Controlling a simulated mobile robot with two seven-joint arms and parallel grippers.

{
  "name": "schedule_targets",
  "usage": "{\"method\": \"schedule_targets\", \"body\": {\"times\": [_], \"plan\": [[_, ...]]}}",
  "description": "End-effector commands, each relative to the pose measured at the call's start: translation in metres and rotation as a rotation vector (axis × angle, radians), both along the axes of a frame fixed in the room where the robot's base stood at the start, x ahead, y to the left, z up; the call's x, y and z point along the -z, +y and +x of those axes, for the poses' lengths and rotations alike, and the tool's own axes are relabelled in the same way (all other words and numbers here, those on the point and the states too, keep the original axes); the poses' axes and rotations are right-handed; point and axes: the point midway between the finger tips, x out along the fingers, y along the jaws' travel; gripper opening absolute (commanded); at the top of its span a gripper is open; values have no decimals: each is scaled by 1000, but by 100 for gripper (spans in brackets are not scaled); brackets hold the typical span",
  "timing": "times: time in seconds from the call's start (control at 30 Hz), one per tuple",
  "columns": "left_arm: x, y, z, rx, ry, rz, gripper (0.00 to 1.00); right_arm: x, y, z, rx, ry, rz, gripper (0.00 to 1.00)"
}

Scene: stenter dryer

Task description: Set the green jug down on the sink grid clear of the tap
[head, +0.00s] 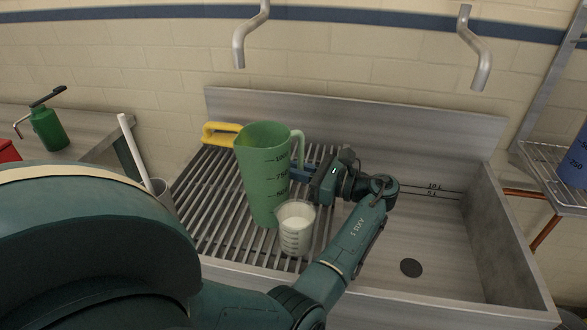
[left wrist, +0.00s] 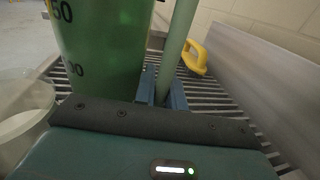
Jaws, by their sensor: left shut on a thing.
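The green jug (head: 262,170), a tall cup with black volume marks, is upright over the slatted sink grid (head: 205,205). My left gripper (head: 303,172) is shut on its handle (head: 299,143), from the right side. In the left wrist view, the blue fingers (left wrist: 162,88) close around the upright handle (left wrist: 178,45), and the jug wall (left wrist: 105,45) is beside it. I cannot tell whether the jug's base touches the grid. The left tap (head: 240,45) hangs from the wall behind and above the jug. My right gripper is not in view.
A small white measuring beaker (head: 296,232) stands close in front of the jug. A yellow-handled thing (head: 221,132) lies at the grid's back left. A second tap (head: 480,65) hangs over the open basin (head: 425,235) at right. A metal back wall (head: 430,140) rises behind.

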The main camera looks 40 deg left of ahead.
Motion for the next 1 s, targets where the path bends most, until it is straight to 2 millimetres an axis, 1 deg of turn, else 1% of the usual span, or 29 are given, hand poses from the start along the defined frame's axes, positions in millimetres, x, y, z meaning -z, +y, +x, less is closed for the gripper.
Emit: {"method": "schedule_targets", "body": {"times": [0.07,0.1,0.37,0.57,0.67,0.77,0.83,1.0], "plan": [[1,0,0,0,0,3,0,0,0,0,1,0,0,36],[3,0,0,0,1,1,12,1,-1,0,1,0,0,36],[2,0,0,0,1,0,34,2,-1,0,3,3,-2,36],[2,0,0,0,0,0,34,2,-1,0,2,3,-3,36],[-2,0,0,0,-2,0,34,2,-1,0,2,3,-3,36],[1,-11,4,3,0,-2,34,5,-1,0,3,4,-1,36],[1,-23,8,3,-1,-2,34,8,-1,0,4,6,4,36],[2,-60,20,5,0,-3,34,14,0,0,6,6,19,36]]}}
